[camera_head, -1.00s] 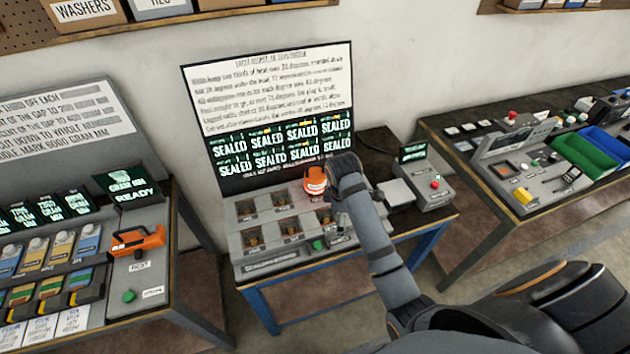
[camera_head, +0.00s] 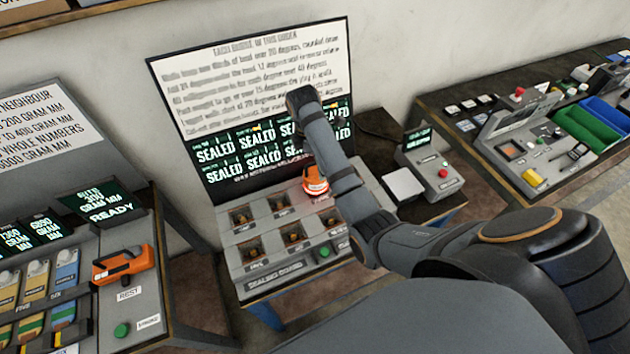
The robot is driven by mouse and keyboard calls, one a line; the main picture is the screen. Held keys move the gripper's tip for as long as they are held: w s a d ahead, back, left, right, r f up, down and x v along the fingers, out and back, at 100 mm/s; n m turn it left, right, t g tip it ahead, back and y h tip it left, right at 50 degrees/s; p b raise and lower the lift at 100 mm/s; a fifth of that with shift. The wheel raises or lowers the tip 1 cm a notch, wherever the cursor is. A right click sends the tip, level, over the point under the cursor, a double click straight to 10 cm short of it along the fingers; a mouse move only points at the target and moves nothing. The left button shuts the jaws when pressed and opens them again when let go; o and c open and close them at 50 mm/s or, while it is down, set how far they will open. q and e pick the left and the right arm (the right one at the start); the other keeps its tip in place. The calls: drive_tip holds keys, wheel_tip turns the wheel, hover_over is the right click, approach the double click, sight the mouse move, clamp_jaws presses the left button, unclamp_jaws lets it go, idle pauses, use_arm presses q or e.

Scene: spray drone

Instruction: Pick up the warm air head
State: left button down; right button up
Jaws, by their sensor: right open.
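An orange head with a pale band (camera_head: 316,182), which looks like the warm air head, stands over the upper right slot of the sealing board (camera_head: 275,286) on the middle bench. A red glow shows at it. My right arm (camera_head: 322,135) reaches in from the lower right and passes close beside the head, covering part of the board. My right gripper is open; its fingers are mostly hidden by the arm, so I cannot tell if they touch the head. My left gripper is out of view.
A screen reading SEALED (camera_head: 216,152) stands behind the board. On the left bench an orange tool (camera_head: 124,264) lies above a REST label. A grey box with a red button (camera_head: 443,172) is right of the board. Green and blue bins (camera_head: 583,131) are on the right bench.

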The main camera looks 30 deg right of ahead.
sight(316, 173)
drive_tip(key=shift+w+d+f+p, duration=0.1)
drive_tip(key=shift+w+f+p, duration=0.05)
drive_tip(key=shift+f, duration=0.4)
drive_tip(key=shift+w+d+f+p, duration=0.1)
drive_tip(key=shift+w+f+p, duration=0.05)
drive_tip(key=shift+f, duration=0.4)
drive_tip(key=shift+w+d+f+p, duration=0.1)
drive_tip(key=shift+w+f+p, duration=0.1)
drive_tip(key=shift+f+p, duration=0.2)
drive_tip(key=shift+w+f+p, duration=0.15)
drive_tip(key=shift+f+p, duration=0.15)
drive_tip(key=shift+f, duration=0.2)
wheel_tip(316, 173, down, 3)
drive_tip(key=shift+d+r+p, duration=0.15)
drive_tip(key=shift+p, duration=0.25)
drive_tip(key=shift+d+f, duration=0.1)
drive_tip(key=shift+f, duration=0.4)
drive_tip(key=c, duration=1.1)
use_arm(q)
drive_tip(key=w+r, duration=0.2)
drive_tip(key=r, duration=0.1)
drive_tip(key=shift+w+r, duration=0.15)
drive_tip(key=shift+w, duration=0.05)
use_arm(e)
drive_tip(key=c, duration=0.7)
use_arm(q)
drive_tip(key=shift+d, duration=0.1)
use_arm(e)
drive_tip(key=shift+w+r, duration=0.1)
drive_tip(key=shift+c, duration=0.2)
